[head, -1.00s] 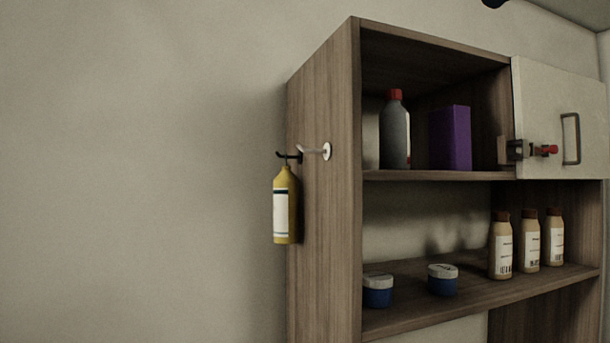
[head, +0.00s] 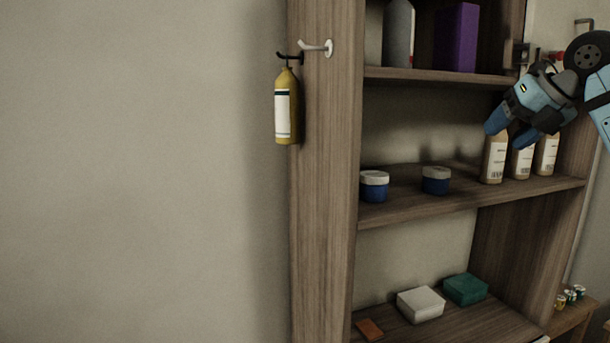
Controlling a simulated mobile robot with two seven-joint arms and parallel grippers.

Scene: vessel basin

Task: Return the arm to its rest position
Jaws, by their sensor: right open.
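My right gripper (head: 515,128) is at the upper right of the head view, on the arm that comes in from the right edge. Its blue fingers are apart, with nothing seen between them. It shows in front of the shelf unit and covers the upper parts of some of the white-labelled bottles (head: 494,160). Whether it touches them I cannot tell. My left gripper is not in view.
A wooden shelf unit (head: 322,200) holds a grey bottle (head: 397,35), a purple box (head: 457,38), blue jars (head: 374,187), a white block (head: 420,305) and a green block (head: 465,289). The left side is clear.

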